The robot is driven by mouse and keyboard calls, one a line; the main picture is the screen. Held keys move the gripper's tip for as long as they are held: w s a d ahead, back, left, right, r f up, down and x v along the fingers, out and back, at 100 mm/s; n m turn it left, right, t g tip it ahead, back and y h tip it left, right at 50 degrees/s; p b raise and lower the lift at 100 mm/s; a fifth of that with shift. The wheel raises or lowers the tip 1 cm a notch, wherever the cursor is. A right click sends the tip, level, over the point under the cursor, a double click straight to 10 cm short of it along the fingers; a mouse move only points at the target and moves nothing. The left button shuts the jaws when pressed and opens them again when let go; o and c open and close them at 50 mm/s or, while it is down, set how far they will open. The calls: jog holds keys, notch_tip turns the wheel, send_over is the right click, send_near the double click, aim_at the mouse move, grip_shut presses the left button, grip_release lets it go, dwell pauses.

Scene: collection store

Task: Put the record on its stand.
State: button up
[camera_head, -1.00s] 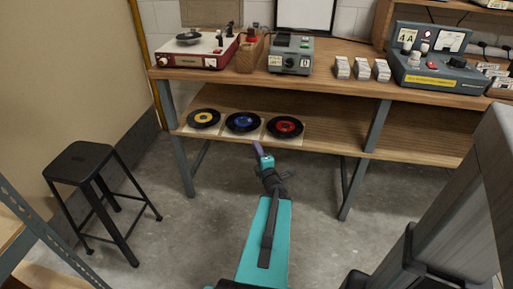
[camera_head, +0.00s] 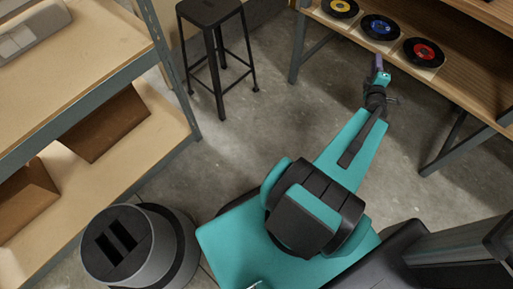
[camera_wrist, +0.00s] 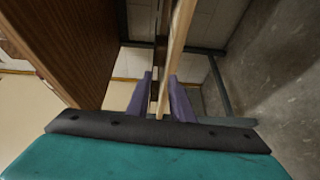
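Three black records lie flat in a row on the lower shelf in the head view: one with a yellow label (camera_head: 340,6), one with a blue label (camera_head: 380,27) and one with a red label (camera_head: 423,52). Pale squares show under them. I cannot tell which record is meant, and I cannot make out a stand. My gripper (camera_head: 379,68) is in front of the shelf's edge, near the blue and red records. In the wrist view my gripper (camera_wrist: 160,97) has its two purple fingers apart, with a wooden edge showing between them and no record in view.
The wooden lower shelf (camera_head: 464,82) is bare right of the records. A black stool (camera_head: 210,14) stands left of the desk. A shelving rack (camera_head: 130,62) with brown boxes (camera_head: 105,122) fills the left. A round grey bin-like object (camera_head: 130,245) stands at lower left. Floor between is clear.

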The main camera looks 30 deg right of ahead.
jog(key=w+a+f+m+g+y, duration=0.3)
jog(key=w+a+f, duration=0.3)
jog(key=a+f, duration=0.35)
jog(key=w+a+f+m+g+y, duration=0.2)
jog(key=w+a+f, duration=0.4)
jog(key=a+f, duration=0.3)
jog(key=a+f+m+g+y, duration=0.2)
jog(key=a+f, duration=0.6)
jog(key=a, duration=0.2)
jog(key=s+a+f+g+y, duration=0.2)
jog(key=s+a+f, duration=0.1)
jog(key=a, duration=0.6)
jog(key=s+a+f+g+y, duration=0.2)
jog(key=s+a+f+g, duration=0.15)
jog(key=a, duration=0.55)
jog(key=s+a+f+m+g+y, duration=0.1)
jog(key=s+a+g, duration=0.3)
jog(key=s+a, duration=0.8)
jog(key=a, duration=0.2)
jog(key=shift+s+a+f+g, duration=0.2)
jog(key=shift+s+a+g, duration=0.05)
jog(key=shift+a+g, duration=0.1)
jog(key=shift+d, duration=0.1)
